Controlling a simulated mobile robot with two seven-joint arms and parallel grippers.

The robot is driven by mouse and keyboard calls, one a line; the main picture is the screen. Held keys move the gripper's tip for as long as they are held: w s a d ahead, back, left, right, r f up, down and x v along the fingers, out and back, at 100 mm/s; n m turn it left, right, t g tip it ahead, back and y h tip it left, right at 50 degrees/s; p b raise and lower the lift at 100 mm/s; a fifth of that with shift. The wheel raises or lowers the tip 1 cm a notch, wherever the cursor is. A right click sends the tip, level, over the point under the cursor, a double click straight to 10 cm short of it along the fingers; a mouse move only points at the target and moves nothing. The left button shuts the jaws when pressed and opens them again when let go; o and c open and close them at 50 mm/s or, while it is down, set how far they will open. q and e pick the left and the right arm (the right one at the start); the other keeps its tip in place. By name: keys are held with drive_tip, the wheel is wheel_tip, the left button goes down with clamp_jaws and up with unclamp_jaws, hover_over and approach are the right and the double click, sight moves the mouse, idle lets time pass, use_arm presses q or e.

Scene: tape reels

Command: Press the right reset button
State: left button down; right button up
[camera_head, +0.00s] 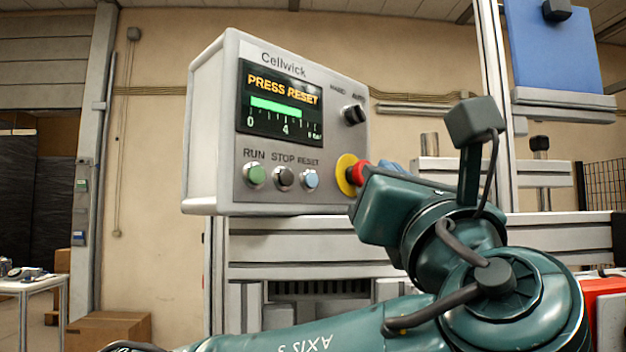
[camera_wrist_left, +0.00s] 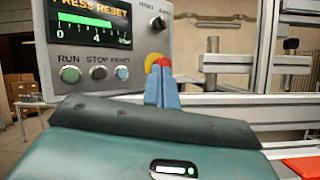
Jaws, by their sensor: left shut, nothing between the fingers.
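The control box (camera_head: 208,135) carries a screen reading "PRESS RESET" with a green bar. Below the screen are a green RUN button (camera_head: 254,174), a dark STOP button (camera_head: 283,178) and a pale blue RESET button (camera_head: 311,179), the rightmost of the three. RESET also shows in the left wrist view (camera_wrist_left: 123,73). My left gripper's blue fingers (camera_wrist_left: 162,86) are shut and empty, to the right of RESET, in front of the emergency stop in that view. In the head view the fingers (camera_head: 392,167) are mostly hidden behind my wrist. My right gripper is out of view.
A red emergency stop on a yellow base (camera_head: 346,175) sits right of RESET, partly covered by my wrist. A dark selector knob (camera_head: 353,114) is above it. Aluminium rails (camera_head: 300,245) run below the box. A blue panel (camera_head: 553,50) hangs at the upper right.

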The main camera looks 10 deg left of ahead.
sight(312, 180)
use_arm(q)
drive_tip(key=w+a, duration=0.6)
drive_tip(key=shift+a, duration=0.35)
drive_tip(key=shift+s, duration=0.1)
idle(1.5)
idle(0.4)
drive_tip(key=shift+w+a, duration=0.3)
